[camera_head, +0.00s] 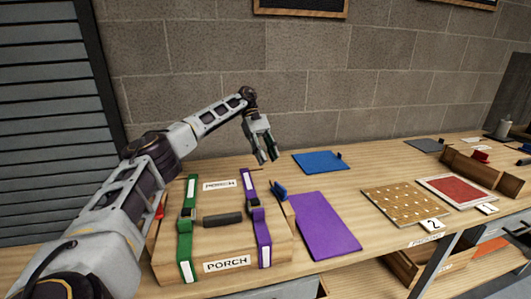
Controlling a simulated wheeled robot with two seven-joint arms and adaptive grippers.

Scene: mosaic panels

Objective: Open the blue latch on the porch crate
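The porch crate (205,245) is a wooden box with a "PORCH" label on its front and another on its lid. A green strap (185,245) and a purple strap (262,235) run over its lid, with a dark handle between them. A small blue latch (279,190) shows at the crate's right side. My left gripper (268,160) hangs above and behind the crate's back right corner, pointing down. Its fingers are apart and empty, and it does not touch the latch. My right gripper is not in view.
A red piece (160,211) shows at the crate's left side. A purple panel (325,225) lies close right of the crate, and a blue panel (318,162) lies behind it. A dotted tan panel (405,203) and a red panel (458,191) lie farther right. A block wall stands behind.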

